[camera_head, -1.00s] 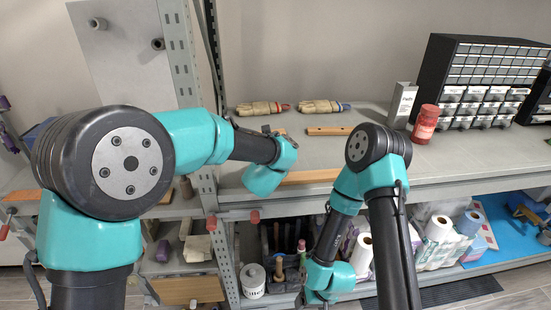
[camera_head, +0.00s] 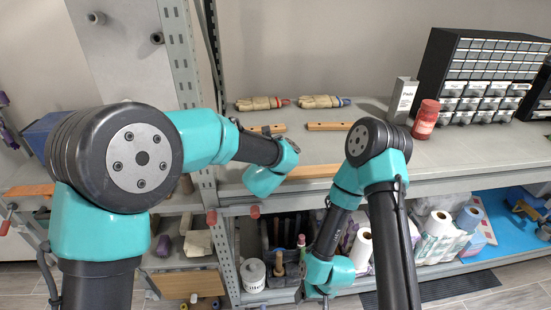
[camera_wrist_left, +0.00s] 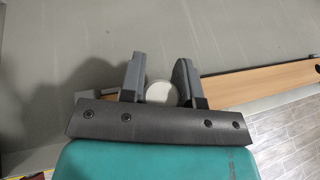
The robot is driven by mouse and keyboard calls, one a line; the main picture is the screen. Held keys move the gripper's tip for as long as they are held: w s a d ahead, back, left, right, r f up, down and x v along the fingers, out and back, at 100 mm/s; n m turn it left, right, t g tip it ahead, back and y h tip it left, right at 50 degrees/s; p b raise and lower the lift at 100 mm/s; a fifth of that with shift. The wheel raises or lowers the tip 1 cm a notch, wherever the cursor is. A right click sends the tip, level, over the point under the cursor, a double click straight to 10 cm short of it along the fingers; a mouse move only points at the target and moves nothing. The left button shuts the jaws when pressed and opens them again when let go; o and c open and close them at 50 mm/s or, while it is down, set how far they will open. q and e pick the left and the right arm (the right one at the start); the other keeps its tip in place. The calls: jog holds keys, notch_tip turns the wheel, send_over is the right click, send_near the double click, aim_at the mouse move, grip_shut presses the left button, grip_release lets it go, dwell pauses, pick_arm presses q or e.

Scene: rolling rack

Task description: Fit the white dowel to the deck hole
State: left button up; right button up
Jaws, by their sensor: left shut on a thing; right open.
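The white dowel (camera_wrist_left: 161,93) shows as a pale round end between the two grey fingers of my left gripper (camera_wrist_left: 160,64) in the left wrist view. The gripper is shut on it, above the grey deck of the rack (camera_wrist_left: 235,35). I cannot make out the deck hole in either view. My right gripper (camera_head: 324,297) is low in front of the lower shelf, with its fingers small and partly hidden; it is open and no held thing shows.
On the deck lie two pairs of gloves (camera_head: 320,101), a holed wooden strip (camera_head: 329,126), a red jar (camera_head: 425,120) and a drawer cabinet (camera_head: 490,75). A rack upright (camera_head: 181,55) stands left. Paper rolls (camera_head: 438,224) and a white tub (camera_head: 252,274) are below.

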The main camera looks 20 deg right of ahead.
pick_arm(q)
jog(key=shift+f, duration=0.7)
jog(key=o, duration=1)
jog(key=shift+o, duration=0.2)
jog(key=v, duration=1.7)
jog(key=shift+s+r, duration=0.2)
